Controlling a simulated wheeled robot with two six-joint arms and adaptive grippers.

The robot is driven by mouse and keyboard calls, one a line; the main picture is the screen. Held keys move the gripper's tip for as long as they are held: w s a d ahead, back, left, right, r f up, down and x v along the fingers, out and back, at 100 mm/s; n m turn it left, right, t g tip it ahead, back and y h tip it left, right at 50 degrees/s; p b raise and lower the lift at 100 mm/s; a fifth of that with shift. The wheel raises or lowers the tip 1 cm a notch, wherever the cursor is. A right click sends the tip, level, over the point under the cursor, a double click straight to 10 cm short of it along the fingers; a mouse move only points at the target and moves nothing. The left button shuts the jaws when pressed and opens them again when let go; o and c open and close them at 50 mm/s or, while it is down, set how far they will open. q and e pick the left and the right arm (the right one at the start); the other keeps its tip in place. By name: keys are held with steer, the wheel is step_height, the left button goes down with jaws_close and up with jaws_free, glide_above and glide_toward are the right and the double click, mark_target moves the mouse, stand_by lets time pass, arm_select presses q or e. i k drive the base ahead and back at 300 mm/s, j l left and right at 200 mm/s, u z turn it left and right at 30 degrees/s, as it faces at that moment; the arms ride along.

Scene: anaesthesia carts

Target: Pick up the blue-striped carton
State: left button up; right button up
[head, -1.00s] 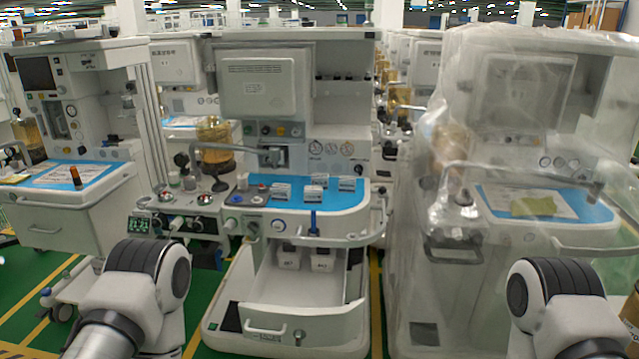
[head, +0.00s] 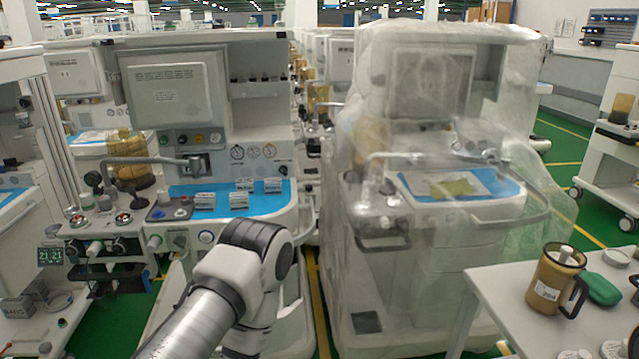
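Several small white cartons stand on the blue mat (head: 180,213) of the middle anaesthesia cart. In the head view two are in front, a left one (head: 205,201) and a right one (head: 239,200). Two more stand behind, one (head: 245,185) and another (head: 272,186) at the right. They are too small to tell which one has blue stripes. My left arm comes in from the bottom left, and its bent joint stands in front of the cart, below the cartons. Neither my left nor my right gripper shows.
A plastic-wrapped cart (head: 440,240) stands right of the middle cart, with a narrow gap between them. A white table (head: 500,292) at the lower right bears a brown jug (head: 553,283) and a green object (head: 601,289).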

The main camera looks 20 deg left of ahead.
mark_target(242, 185)
steer(key=j+z, duration=0.2)
steer(key=j, duration=0.2)
steer(key=k+j+z, duration=0.2)
steer(key=j, duration=0.15)
steer(key=j+z, duration=0.2)
steer(key=j, duration=0.2)
steer(key=k+j+z, duration=0.2)
steer(key=j, duration=0.2)
steer(key=j+z, duration=0.25)
steer(key=k+j+z, duration=0.2)
steer(key=j, duration=0.2)
